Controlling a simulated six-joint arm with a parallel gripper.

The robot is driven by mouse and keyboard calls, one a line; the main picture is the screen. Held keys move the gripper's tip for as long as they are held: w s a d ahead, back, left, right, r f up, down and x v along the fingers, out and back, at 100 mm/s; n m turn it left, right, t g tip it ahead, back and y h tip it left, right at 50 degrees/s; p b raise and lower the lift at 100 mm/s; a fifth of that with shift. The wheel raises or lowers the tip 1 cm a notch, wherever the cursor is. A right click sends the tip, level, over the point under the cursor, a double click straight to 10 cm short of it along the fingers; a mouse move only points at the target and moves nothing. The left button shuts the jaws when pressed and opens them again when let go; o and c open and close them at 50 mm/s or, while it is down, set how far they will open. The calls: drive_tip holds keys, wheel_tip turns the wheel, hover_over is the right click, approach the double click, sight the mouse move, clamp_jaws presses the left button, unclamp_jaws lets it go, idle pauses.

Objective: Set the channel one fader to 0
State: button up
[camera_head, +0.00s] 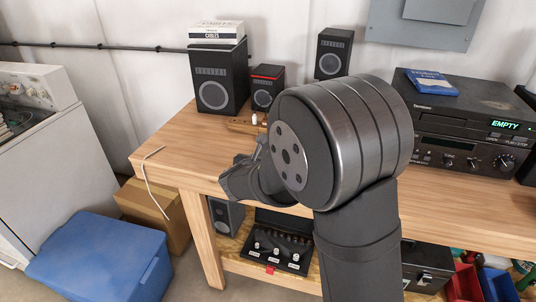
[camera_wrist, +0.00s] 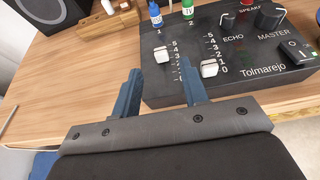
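In the wrist view a black mixer (camera_wrist: 271,54) marked "Tolmarejo" lies on the wooden table. The channel one fader (camera_wrist: 161,55) has a white cap, level with about the 3 of its scale. In the head view my gripper (camera_head: 245,178) is over the table and my arm hides the mixer.
ECHO (camera_wrist: 228,20) and MASTER (camera_wrist: 269,18) knobs lie right. Speakers (camera_head: 214,82) stand at the table's back, a tape deck (camera_head: 465,110) at right. A white cable (camera_head: 150,180) hangs over the table's left edge.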

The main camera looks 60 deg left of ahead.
drive_tip(key=x, duration=0.6)
drive_tip(key=shift+w+a, duration=0.1)
drive_tip(key=shift+w, duration=0.05)
